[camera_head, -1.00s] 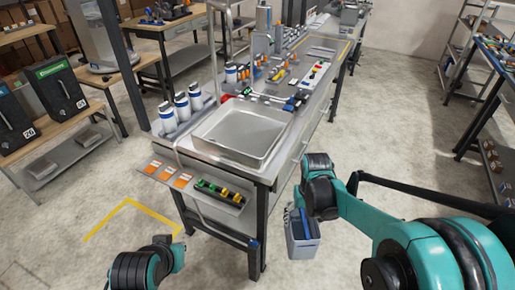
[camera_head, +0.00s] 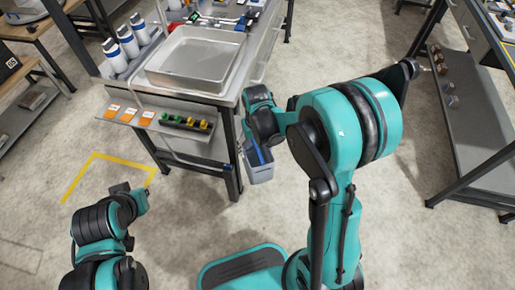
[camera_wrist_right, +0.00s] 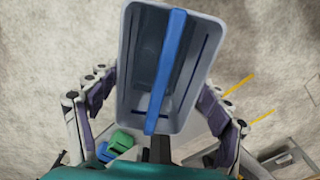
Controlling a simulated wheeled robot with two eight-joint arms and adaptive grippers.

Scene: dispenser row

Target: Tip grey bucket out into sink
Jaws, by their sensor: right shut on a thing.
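The grey bucket (camera_head: 259,173) hangs upright from my right gripper (camera_head: 250,147), to the right of the bench's front corner and below the bench top. In the right wrist view the bucket (camera_wrist_right: 128,60) has a blue handle (camera_wrist_right: 168,70) across its open top. My right gripper's fingers (camera_wrist_right: 155,115) lie on both sides of it. Its inside is in shadow, and I cannot tell what it holds. The sink (camera_head: 196,52) is a shallow metal basin in the bench top, up and left of the bucket. My left gripper (camera_head: 135,192) is low at the left, its jaws unclear.
White bottles (camera_head: 127,42) with dark bands stand left of the sink. A front shelf (camera_head: 135,117) holds orange cards and coloured blocks. The bench leg (camera_head: 230,160) is close to the bucket. A rack (camera_head: 470,125) stands at the right. Open floor lies between.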

